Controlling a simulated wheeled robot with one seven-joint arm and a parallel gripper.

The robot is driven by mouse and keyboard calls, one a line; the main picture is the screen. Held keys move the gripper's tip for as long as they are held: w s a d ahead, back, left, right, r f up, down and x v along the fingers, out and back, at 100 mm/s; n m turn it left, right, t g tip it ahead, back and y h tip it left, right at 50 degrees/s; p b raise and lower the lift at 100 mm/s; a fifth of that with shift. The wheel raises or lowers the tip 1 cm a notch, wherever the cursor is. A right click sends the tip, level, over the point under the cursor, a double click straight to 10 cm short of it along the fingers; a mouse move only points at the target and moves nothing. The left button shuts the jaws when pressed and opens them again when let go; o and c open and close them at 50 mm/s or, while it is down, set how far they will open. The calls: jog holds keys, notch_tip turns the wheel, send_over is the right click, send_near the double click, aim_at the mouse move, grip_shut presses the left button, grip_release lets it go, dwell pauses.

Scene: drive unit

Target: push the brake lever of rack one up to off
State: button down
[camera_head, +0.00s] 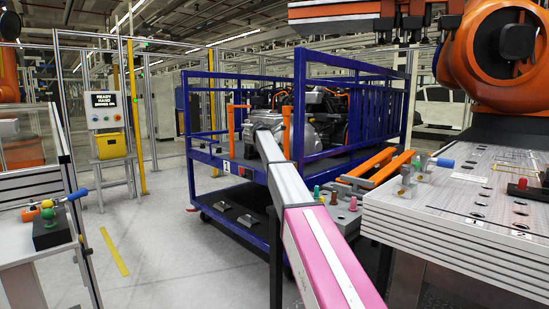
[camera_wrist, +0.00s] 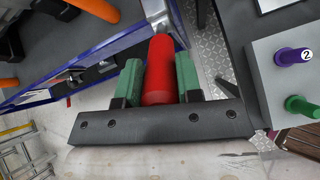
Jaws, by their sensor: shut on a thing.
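In the wrist view, my gripper (camera_wrist: 159,78) has its two green-padded fingers closed on both sides of a red cylindrical handle (camera_wrist: 160,65). The handle looks like the brake lever's grip; its lower part overlaps the black gripper bar. Its far end lies near the blue rack frame, and its joint is hidden. In the head view, the blue rack (camera_head: 233,169) carries an engine, with a small white label at its front corner. My pink and grey arm reaches toward it; my gripper and the lever cannot be made out there. The lever's angle cannot be told.
Colored knobs, including a green one (camera_head: 317,192) and a red one (camera_head: 353,203), stand on a grey block right of my arm. A purple knob (camera_wrist: 293,57) shows in the wrist view. A fixture table (camera_head: 470,195) stands right. Floor left of the rack is clear.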

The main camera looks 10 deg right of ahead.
jog(key=shift+w+d+r+g+y, duration=0.45)
jog(key=shift+w+d+r+y, duration=0.15)
jog(key=shift+d, duration=0.1)
jog(key=shift+w+d+r+g+y, duration=0.45)
jog(key=shift+d+y, duration=0.15)
jog(key=shift+d, duration=0.1)
jog(key=c, duration=0.8)
grip_release()
jog(key=shift+d, duration=0.1)
jog(key=v, duration=1)
jog(key=shift+r, duration=0.3)
jog(key=shift+s+a, duration=0.1)
jog(key=shift+a, duration=0.2)
